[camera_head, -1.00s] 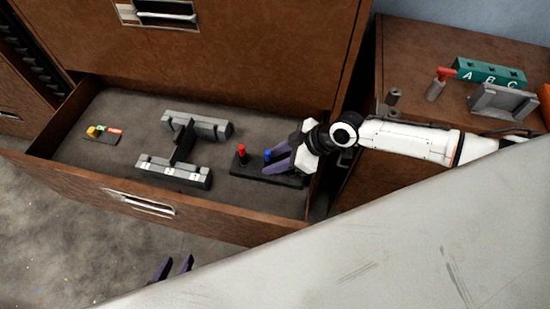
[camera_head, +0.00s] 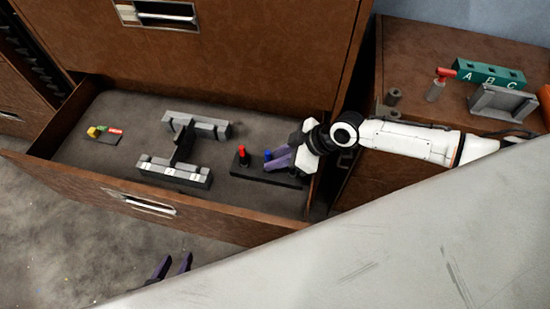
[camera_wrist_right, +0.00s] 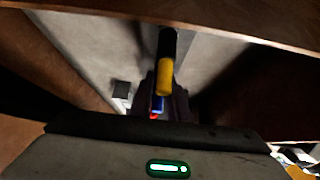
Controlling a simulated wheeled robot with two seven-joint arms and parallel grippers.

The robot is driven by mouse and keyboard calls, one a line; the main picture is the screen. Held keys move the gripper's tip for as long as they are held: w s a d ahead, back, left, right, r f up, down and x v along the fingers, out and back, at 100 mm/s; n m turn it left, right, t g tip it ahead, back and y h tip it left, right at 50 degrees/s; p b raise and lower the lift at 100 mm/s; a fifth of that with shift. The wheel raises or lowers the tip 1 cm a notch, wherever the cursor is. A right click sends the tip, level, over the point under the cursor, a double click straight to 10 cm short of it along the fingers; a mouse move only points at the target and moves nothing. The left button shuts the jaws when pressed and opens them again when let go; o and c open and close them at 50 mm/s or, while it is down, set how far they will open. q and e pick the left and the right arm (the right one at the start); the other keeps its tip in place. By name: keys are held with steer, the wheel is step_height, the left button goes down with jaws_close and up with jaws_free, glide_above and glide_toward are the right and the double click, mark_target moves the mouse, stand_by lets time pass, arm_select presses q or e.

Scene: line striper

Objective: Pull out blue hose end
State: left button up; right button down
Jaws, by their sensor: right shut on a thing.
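A black block (camera_head: 262,172) lies in the open drawer at its right side, with a red hose end (camera_head: 242,155) and a blue hose end (camera_head: 268,154) standing up from it. My right gripper (camera_head: 279,159) reaches in from the right, its purple fingers shut on the blue hose end. In the right wrist view, blue (camera_wrist_right: 157,103) shows between the dark fingers, with a bit of red below it. A yellow cylinder with a black end (camera_wrist_right: 165,75) is also close to the fingers there. My left gripper (camera_head: 174,268) is open and empty at the bottom edge, outside the drawer.
The drawer (camera_head: 240,228) also holds a grey rack-like fixture (camera_head: 175,170) and a small board with coloured parts (camera_head: 103,134). The drawer's right wall is close to my right gripper. A green A-B-C block (camera_head: 489,73) and a grey tray (camera_head: 503,101) stand on the right cabinet.

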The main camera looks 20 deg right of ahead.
steer(key=shift+r+p, duration=0.4)
steer(key=shift+r, duration=0.2)
steer(key=shift+r+p, duration=0.75)
steer(key=shift+r, duration=0.1)
steer(key=shift+r+p, duration=0.85)
steer(key=shift+r, duration=0.15)
